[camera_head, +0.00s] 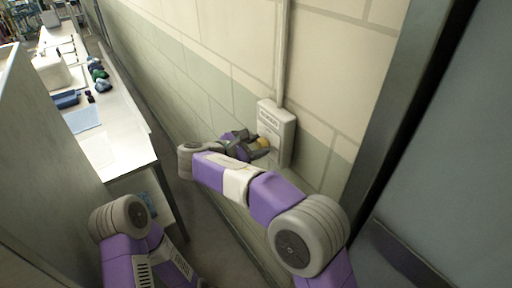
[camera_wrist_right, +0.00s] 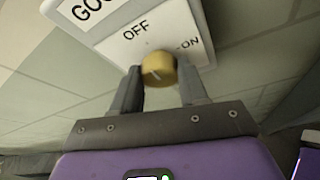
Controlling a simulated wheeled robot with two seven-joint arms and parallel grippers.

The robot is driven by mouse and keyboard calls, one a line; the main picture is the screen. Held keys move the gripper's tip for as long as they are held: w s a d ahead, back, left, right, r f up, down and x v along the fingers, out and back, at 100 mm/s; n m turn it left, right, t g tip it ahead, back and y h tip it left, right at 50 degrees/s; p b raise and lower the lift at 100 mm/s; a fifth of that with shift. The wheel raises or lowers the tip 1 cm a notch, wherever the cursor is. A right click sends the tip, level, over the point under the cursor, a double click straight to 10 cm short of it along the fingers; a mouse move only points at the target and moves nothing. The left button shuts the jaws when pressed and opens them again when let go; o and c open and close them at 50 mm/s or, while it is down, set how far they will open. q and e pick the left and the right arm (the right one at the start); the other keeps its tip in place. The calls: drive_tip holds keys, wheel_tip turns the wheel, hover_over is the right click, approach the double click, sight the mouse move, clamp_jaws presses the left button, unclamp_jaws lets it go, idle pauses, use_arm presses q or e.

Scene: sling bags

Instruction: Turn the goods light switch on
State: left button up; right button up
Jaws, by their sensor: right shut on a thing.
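The goods light switch (camera_head: 277,131) is a white box on the block wall, at the centre right in the head view. Its white face (camera_wrist_right: 120,42) shows in the right wrist view with "OFF" and "ON" labels and part of a larger word. A round yellow knob (camera_wrist_right: 158,68) with a pale line sits below the labels; it also shows in the head view (camera_head: 263,142). I cannot tell surely which label the line points to. My right gripper (camera_head: 258,147) has its two fingers on either side of the knob, shut on it. My left gripper is out of view.
A conduit (camera_head: 282,55) runs up the wall from the switch. A dark door frame (camera_head: 383,110) stands to the right. On the left, a long white counter (camera_head: 118,125) holds several small bags, and a grey panel (camera_head: 40,150) stands nearer.

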drive_tip(key=shift+s+d+f+m+t+b, duration=0.15)
drive_tip(key=shift+m+t+b, duration=0.95)
drive_tip(key=shift+m+b, duration=1.95)
drive_tip(key=shift+a+f+m+t+b, duration=0.15)
drive_tip(key=shift+m+t+b, duration=1.2)
drive_tip(key=shift+b, duration=3.2)
drive_tip(key=shift+s+d+f+m+t+b, duration=0.15)
drive_tip(key=shift+m+t+b, duration=0.7)
drive_tip(key=shift+m+b, duration=2.3)
drive_tip(key=shift+w+n+b, duration=0.1)
drive_tip(key=shift+n+b, duration=0.45)
drive_tip(key=shift+b, duration=0.15)
drive_tip(key=o, duration=1.1)
drive_tip(key=shift+c, duration=0.2)
drive_tip(key=v, duration=0.7)
drive_tip(key=shift+s+a+p, duration=0.2)
drive_tip(key=shift+s+p, duration=0.05)
drive_tip(key=shift+p, duration=0.15)
drive_tip(key=shift+f, duration=0.1)
